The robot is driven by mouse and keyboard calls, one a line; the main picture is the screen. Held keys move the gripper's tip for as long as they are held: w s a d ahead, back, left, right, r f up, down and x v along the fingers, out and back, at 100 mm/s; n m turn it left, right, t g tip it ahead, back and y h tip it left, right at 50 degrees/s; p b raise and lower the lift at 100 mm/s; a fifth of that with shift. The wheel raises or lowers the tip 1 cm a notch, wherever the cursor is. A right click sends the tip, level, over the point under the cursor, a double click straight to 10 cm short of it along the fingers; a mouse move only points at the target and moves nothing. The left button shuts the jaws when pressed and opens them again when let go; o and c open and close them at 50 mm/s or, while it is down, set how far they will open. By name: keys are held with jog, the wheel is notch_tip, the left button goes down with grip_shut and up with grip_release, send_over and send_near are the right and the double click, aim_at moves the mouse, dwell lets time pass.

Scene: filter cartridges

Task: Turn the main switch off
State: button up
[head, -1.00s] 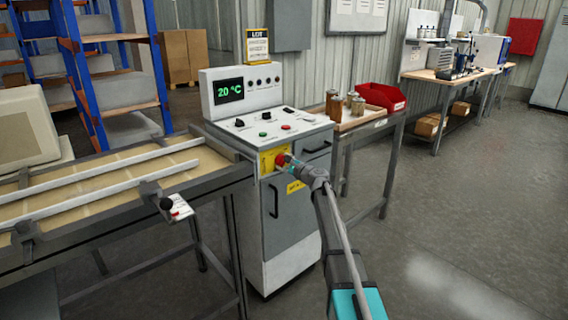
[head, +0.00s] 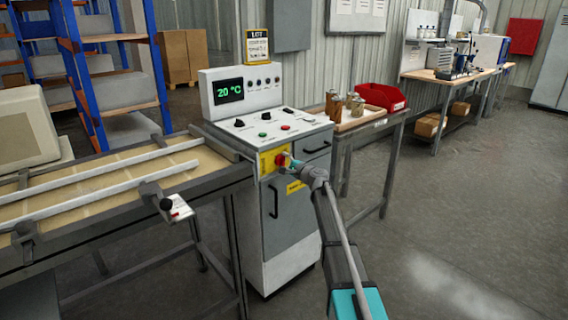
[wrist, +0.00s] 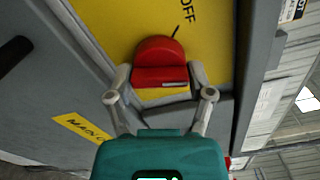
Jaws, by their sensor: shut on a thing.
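The main switch is a red rotary knob (head: 282,159) on a yellow plate on the front of the grey and white control cabinet (head: 290,222). My gripper (wrist: 160,76) is shut on the knob, with one finger on either side of its grip bar, as the wrist view shows. The red knob (wrist: 160,55) appears there with a black tick and the word OFF (wrist: 188,12) on the yellow plate above it. The wrist picture is tilted against the cabinet. A yellow label beginning MAIN (wrist: 82,130) sits below the plate, partly cut by my gripper.
The cabinet's top panel carries a 20 °C display (head: 229,91), buttons and small knobs. A conveyor (head: 110,185) adjoins it on the left. A side table with jars and a red bin (head: 380,97) stands on the right. The floor at the right is open.

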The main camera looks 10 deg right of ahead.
jog(key=n, duration=0.6)
jog(key=shift+r+n, duration=0.1)
jog(key=shift+n, duration=0.2)
jog(key=n, duration=0.5)
jog(key=shift+a+r+n, duration=0.1)
jog(key=shift+n, duration=0.3)
jog(key=o, duration=1.1)
jog(key=shift+s, duration=0.1)
jog(key=v, duration=1.2)
